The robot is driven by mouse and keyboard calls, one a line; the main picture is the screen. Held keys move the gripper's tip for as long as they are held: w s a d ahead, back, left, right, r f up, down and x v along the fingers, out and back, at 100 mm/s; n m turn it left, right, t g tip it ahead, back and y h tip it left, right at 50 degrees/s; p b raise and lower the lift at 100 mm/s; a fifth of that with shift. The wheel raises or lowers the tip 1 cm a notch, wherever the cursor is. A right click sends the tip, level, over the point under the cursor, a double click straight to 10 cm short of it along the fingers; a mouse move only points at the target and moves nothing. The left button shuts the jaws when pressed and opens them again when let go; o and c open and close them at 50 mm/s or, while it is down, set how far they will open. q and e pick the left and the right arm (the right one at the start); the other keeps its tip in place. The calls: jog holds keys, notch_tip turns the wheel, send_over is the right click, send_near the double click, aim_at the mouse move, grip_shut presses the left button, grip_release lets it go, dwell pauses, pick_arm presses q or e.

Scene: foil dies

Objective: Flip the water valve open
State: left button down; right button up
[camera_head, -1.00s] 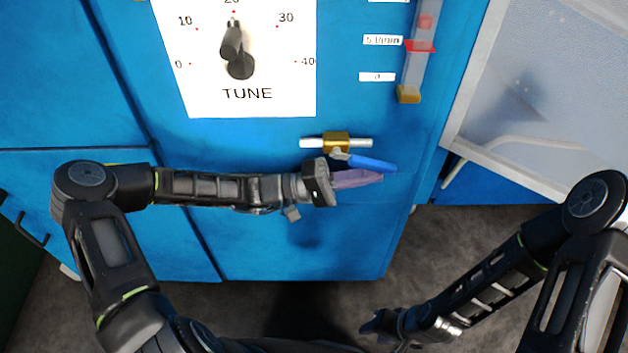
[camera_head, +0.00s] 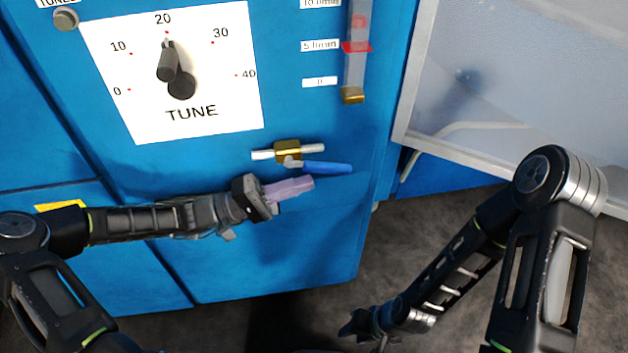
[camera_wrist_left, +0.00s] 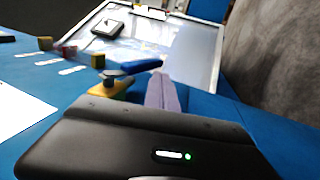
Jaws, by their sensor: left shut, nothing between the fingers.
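The water valve has a brass body (camera_head: 288,151) on a short silver pipe, low on the blue cabinet front. Its blue lever (camera_head: 325,168) points right, slightly down, nearly along the pipe. In the left wrist view the brass body (camera_wrist_left: 112,92) and blue lever (camera_wrist_left: 140,66) show beyond the gripper housing. My left gripper (camera_head: 290,188), with purple fingers, is shut and empty. It is just below and left of the lever, apparently apart from it. My right gripper (camera_head: 362,326) hangs low near the floor, away from the valve; its jaws are too dark to read.
A TUNE dial (camera_head: 180,80) on a white plate sits up left of the valve. A flow tube (camera_head: 355,70) with a red marker at 5 l/min is above right. A framed translucent panel (camera_head: 510,90) stands at the right.

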pick_arm(q)
jog(key=s+a, duration=0.2)
jog(key=a, duration=0.7)
jog(key=shift+s+a, duration=0.15)
jog(key=shift+s, duration=0.1)
jog(key=shift+s, duration=0.1)
